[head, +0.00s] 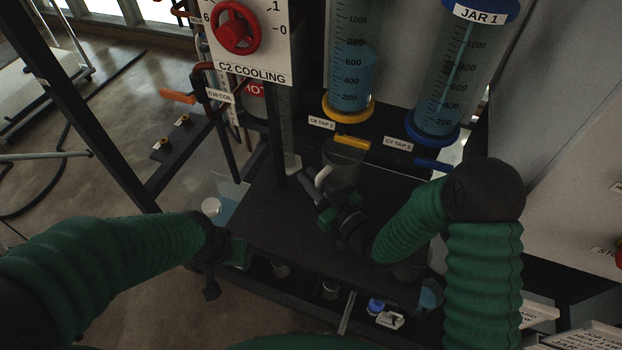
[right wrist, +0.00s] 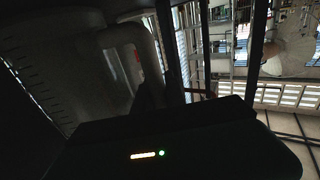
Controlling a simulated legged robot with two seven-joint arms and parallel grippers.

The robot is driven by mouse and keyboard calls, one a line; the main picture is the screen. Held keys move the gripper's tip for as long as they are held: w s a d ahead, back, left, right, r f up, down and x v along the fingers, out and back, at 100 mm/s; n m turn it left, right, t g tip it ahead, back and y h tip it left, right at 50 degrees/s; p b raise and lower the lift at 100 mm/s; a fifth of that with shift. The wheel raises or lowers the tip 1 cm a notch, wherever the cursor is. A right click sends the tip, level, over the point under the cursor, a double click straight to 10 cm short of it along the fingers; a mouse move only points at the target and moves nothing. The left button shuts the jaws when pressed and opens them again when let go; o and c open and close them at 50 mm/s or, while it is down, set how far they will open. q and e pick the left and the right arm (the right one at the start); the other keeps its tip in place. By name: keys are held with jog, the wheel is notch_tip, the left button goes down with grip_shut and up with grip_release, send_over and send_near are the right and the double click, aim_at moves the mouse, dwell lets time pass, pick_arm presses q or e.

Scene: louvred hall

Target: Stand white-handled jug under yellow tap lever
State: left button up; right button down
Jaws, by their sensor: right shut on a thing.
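The clear jug (head: 345,165) with the white handle (head: 322,177) is upright at the back of the dark bench top, just below the yellow tap lever (head: 352,143) in the head view. My right gripper (head: 327,205) is at the jug's near-left side, shut on its handle. In the right wrist view the jug's grey body (right wrist: 88,85) and its looped handle (right wrist: 140,60) fill the left side. I cannot tell whether the jug's base touches the bench. My left gripper (head: 228,268) is at the bench's front-left edge, apart from the jug; its opening is unclear.
Above the bench hang a yellow-rimmed cylinder (head: 350,65) and the blue-rimmed JAR 1 (head: 445,85), with a blue lever (head: 433,164) under it. The bench top's middle (head: 275,215) is clear.

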jog(key=shift+w+a+f, duration=0.1)
jog(key=shift+w+f, duration=0.05)
jog(key=shift+w, duration=0.1)
jog(key=c, duration=1.6)
grip_release()
jog(key=shift+s+a, duration=0.1)
jog(key=o, duration=0.3)
jog(key=s+d, duration=0.1)
jog(key=s, duration=0.5)
jog(key=shift+s+d, duration=0.3)
jog(key=shift+s, duration=0.1)
